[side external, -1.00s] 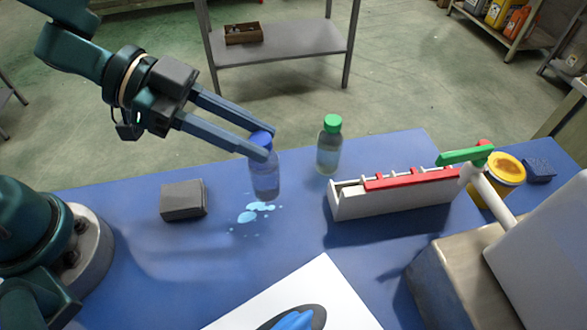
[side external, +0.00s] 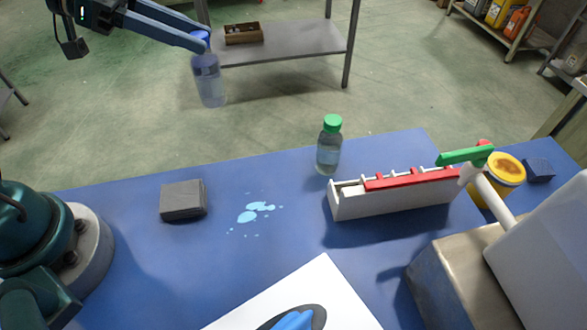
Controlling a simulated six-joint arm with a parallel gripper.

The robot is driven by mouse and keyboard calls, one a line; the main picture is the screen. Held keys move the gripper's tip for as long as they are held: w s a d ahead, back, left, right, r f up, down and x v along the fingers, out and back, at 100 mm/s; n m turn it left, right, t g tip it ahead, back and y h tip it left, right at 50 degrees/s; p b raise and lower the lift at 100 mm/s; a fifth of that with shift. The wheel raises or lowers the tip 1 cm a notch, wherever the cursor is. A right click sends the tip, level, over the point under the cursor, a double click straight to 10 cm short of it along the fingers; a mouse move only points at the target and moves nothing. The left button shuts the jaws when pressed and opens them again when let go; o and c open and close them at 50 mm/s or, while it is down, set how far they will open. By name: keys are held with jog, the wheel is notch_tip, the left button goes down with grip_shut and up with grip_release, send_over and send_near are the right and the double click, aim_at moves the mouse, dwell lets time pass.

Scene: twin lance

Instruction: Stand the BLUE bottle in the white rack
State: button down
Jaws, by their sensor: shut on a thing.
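My gripper (side external: 199,42) is shut on the blue-capped bottle (side external: 208,82) at its cap, at the upper left of the side external view. The bottle hangs nearly upright, well above the blue table, and is clear and bluish. The white rack (side external: 395,205) stands on the table at the centre right, with a red bar and several white pegs along its top. The held bottle is to the left of the rack and much higher. Whether the rack has free slots is hard to tell.
A green-capped bottle (side external: 329,146) stands just left of the rack. A grey block (side external: 183,200), a light-blue splash (side external: 254,213) and a white sheet (side external: 322,279) lie on the table. Right of the rack are a green-handled tool (side external: 467,156), a yellow tub (side external: 507,172) and a metal box (side external: 455,268).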

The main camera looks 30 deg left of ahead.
jog(key=w+d+r+n, duration=0.1)
jog(key=w+d+r, duration=0.1)
jog(key=w+d, duration=1.05)
jog(key=s+d+f+m+g+h, duration=0.1)
jog(key=s+d+f+m, duration=0.1)
jog(key=d, duration=0.7)
jog(key=s+d+f+m+g, duration=0.1)
jog(key=s+d+f+m, duration=0.15)
jog(key=d, duration=0.75)
notch_tip(320, 180, down, 8)
jog(key=shift+n, duration=0.45)
jog(key=shift+a+r, duration=0.1)
jog(key=c, duration=0.5)
grip_release()
jog(key=shift+s, duration=0.1)
